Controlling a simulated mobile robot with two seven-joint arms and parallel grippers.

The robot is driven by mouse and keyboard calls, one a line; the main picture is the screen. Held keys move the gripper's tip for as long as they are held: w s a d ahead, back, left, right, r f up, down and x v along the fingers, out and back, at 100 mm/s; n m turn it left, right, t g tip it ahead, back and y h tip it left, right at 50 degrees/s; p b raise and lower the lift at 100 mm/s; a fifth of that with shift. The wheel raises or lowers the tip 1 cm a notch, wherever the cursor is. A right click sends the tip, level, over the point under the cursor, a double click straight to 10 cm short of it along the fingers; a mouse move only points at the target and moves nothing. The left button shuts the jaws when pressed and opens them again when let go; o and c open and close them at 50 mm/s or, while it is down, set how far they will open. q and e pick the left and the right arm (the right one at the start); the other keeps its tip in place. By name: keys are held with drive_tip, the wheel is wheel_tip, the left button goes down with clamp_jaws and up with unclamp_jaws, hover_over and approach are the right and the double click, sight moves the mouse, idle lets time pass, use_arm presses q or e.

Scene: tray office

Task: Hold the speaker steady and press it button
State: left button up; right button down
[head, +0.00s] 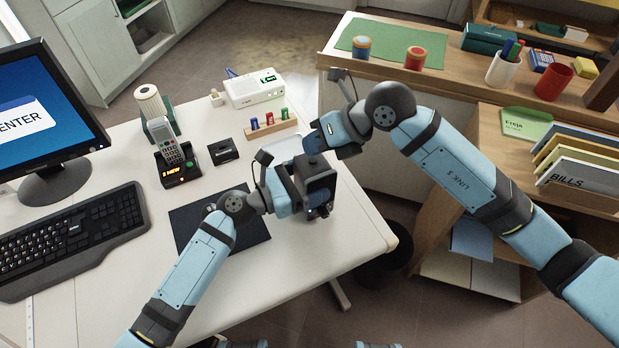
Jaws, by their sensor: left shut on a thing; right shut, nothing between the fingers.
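A dark box-shaped thing, which looks like the speaker (320,178), stands at the right part of the white desk, by the dark mat. My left gripper (296,187) comes from the left and is shut on the speaker's left side. My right gripper (312,142) is shut and empty, just above and behind the speaker's top. I cannot tell whether its fingertips touch the speaker. The speaker's button is not visible, and the grippers hide part of the body.
A keyboard (72,240) and monitor (45,115) fill the left. The desk's right edge is close to the speaker. Front desk space is clear.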

sight(315, 158)
wheel_tip(315, 158, up, 6)
idle(0.5)
use_arm(q)
drive_tip(key=o, duration=1.4)
drive_tip(key=shift+a, duration=0.1)
